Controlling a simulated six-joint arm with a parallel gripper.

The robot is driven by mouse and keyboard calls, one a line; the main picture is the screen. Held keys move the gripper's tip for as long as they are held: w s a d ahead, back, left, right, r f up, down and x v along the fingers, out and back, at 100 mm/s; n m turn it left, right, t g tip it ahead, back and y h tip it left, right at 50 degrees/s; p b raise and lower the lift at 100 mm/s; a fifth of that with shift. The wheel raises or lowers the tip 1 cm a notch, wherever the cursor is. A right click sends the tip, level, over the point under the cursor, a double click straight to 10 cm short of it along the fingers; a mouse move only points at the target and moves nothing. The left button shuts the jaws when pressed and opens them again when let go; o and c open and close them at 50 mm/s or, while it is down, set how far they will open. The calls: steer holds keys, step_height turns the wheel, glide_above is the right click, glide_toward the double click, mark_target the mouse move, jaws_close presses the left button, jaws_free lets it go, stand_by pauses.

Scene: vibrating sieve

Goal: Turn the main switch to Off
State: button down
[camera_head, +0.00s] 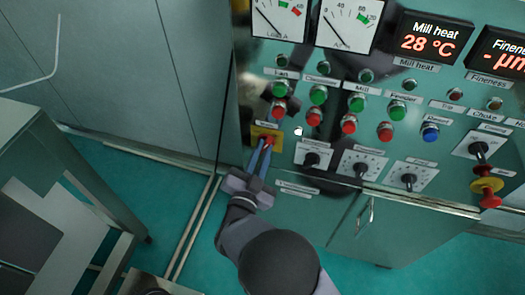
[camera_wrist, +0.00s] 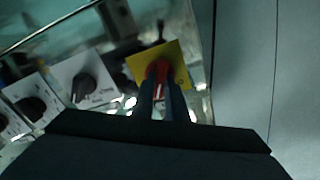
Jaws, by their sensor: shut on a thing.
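The main switch is a red handle on a yellow square plate (camera_head: 257,131) at the lower left of the green control panel. In the wrist view the yellow plate (camera_wrist: 181,58) and the red handle (camera_wrist: 159,72) show just beyond my fingers. My gripper (camera_head: 267,146) reaches up to the switch from below, and its two blue fingers are closed on the red handle. The fingers show in the wrist view (camera_wrist: 162,92) on either side of the red handle. The fingers hide part of the handle, and I cannot read the position marks.
Black rotary knobs (camera_head: 311,159) sit right of the switch, with rows of red and green buttons (camera_head: 318,95) above. A red and yellow emergency stop (camera_head: 488,192) is at the far right. A grey table (camera_head: 85,165) stands at left, with teal floor between it and the panel.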

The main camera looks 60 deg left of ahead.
steer(key=n, duration=0.3)
steer(key=shift+n, duration=0.4)
steer(key=n+p, duration=0.1)
steer(key=n, duration=0.2)
steer(key=shift+s+n, duration=0.1)
steer(key=shift+n, duration=0.2)
steer(key=n+p, duration=0.1)
steer(key=n, duration=0.3)
steer(key=shift+a, duration=0.1)
steer(key=shift+f+n, duration=0.1)
steer(key=shift+n, duration=1.4)
steer(key=c, duration=1.8)
jaws_free()
steer(key=shift+o, duration=0.2)
